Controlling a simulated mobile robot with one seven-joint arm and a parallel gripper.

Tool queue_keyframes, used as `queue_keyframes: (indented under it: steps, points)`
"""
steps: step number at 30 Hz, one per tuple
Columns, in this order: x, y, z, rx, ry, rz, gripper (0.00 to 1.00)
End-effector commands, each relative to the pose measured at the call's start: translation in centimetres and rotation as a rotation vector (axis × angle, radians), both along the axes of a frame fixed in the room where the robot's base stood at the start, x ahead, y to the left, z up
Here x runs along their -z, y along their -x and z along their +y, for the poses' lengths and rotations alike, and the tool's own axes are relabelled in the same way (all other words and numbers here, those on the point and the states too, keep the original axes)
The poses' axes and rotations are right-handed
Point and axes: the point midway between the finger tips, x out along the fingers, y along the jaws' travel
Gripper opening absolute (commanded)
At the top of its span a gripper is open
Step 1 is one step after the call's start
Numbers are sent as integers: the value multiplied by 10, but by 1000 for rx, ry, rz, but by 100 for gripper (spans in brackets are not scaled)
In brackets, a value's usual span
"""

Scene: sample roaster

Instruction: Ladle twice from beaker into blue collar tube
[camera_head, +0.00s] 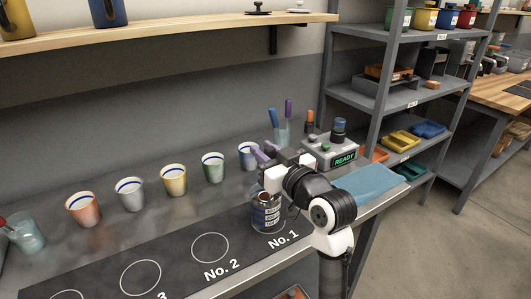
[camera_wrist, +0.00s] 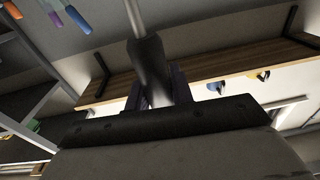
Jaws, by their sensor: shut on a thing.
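My gripper (camera_head: 266,157) is above the metal can with blue and white bands (camera_head: 266,217) at the No. 1 mark. In the wrist view my gripper (camera_wrist: 158,92) is shut on a dark handle (camera_wrist: 149,62) with a thin metal shaft (camera_wrist: 134,16), seemingly the ladle; its bowl is not clear. Something brownish shows at the can's mouth. A clear beaker (camera_head: 27,236) with a red-topped thing in it stands at far left. Another clear beaker (camera_head: 283,133) holds blue and purple handles. A tube-like piece with a blue top (camera_head: 340,125) stands on the READY device; I cannot tell whether it is the blue collar tube.
The READY device (camera_head: 335,154) is right behind my gripper. The No. 2 ring (camera_head: 210,248) is empty. A shelf rack (camera_head: 400,100) stands at right.

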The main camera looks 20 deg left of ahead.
Motion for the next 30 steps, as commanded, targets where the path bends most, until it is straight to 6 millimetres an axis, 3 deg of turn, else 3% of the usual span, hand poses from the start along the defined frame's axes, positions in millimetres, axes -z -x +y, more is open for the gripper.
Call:
queue_keyframes:
  steps: [22, 30]
  points:
    - [-48, 0, 0, 0, -1, -1, 0]
    - [-54, 0, 0, 0, -1, -1, 0]
